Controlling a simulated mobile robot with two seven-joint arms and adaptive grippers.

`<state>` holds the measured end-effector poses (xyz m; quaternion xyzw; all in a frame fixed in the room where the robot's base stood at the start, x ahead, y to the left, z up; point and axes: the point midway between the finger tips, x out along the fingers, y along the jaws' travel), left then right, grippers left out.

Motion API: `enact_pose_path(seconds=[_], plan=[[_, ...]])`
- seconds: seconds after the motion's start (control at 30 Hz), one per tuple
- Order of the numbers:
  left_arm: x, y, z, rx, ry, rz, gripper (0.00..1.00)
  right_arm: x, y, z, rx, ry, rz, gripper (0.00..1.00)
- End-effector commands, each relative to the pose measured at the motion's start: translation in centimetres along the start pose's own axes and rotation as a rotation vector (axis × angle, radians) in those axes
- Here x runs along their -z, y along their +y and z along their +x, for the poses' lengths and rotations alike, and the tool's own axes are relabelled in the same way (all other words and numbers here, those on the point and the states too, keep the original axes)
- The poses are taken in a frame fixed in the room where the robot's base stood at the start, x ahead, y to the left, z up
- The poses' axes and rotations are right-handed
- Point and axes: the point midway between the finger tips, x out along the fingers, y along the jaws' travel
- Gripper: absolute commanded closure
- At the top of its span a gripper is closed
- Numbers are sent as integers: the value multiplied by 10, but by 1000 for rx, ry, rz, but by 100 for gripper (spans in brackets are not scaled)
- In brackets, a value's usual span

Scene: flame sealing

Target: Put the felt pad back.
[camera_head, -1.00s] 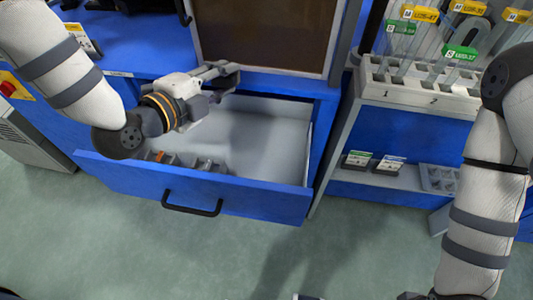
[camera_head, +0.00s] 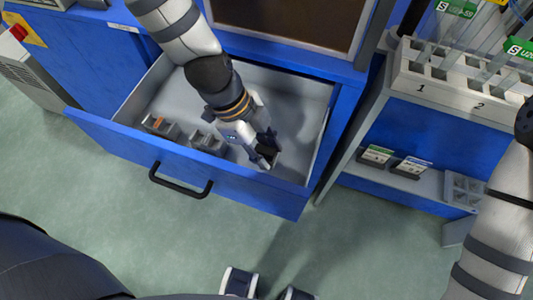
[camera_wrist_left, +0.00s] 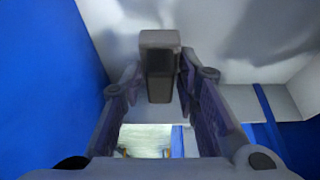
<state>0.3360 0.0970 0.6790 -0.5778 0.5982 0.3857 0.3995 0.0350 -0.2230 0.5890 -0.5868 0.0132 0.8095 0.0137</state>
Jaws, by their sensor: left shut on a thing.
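My left gripper (camera_head: 266,158) reaches down into the open blue drawer (camera_head: 190,165), over its right front part. It is shut on a small block with a grey top and a dark brown-grey face, which looks like the felt pad (camera_wrist_left: 160,66). In the left wrist view the block sits between the two fingers. In the head view the pad is a dark shape at the fingertips, partly hidden by them. I cannot tell whether it touches the drawer floor (camera_head: 294,110). My right arm shows at the right edge, but its gripper is out of view.
Small grey holders (camera_head: 207,143), with an orange piece among others (camera_head: 158,124), stand along the drawer's front left. The drawer floor at the back and right is bare. A shelf (camera_head: 420,182) with two labelled boxes and a white tube rack (camera_head: 450,90) stand at the right.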

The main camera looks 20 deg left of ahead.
Motion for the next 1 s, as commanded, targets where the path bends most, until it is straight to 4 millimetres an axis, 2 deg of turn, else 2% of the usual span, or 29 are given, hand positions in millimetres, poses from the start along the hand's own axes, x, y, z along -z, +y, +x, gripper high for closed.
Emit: enact_pose_path(seconds=[0.13, 0.2, 0.47, 0.5, 0.57, 0.87, 0.97, 1.0], plan=[[-12, 2, 27, -5, 0, -4, 94, -4, 0, 8, -1, -21, -1, 51], [-12, 0, 28, 0, -1, 0, 97, -4, 0, 8, -1, -20, -1, 51], [-13, 0, 29, 0, -1, 0, 98, -4, 0, 9, -2, -22, -1, 51], [-12, 0, 28, 1, -1, 0, 62, -4, 0, 8, -1, -20, -1, 51], [-12, 0, 28, 2, -1, 0, 51, -4, 0, 8, -1, -20, -1, 51], [-11, -1, 26, 3, -1, 1, 51, -3, 0, 7, -1, -17, -1, 51], [-10, -2, 10, 8, 0, 1, 51, -1, 0, 2, -1, -6, -1, 51], [-10, -3, 0, 11, -1, 4, 51, 0, 0, 0, 0, 2, -1, 51]])
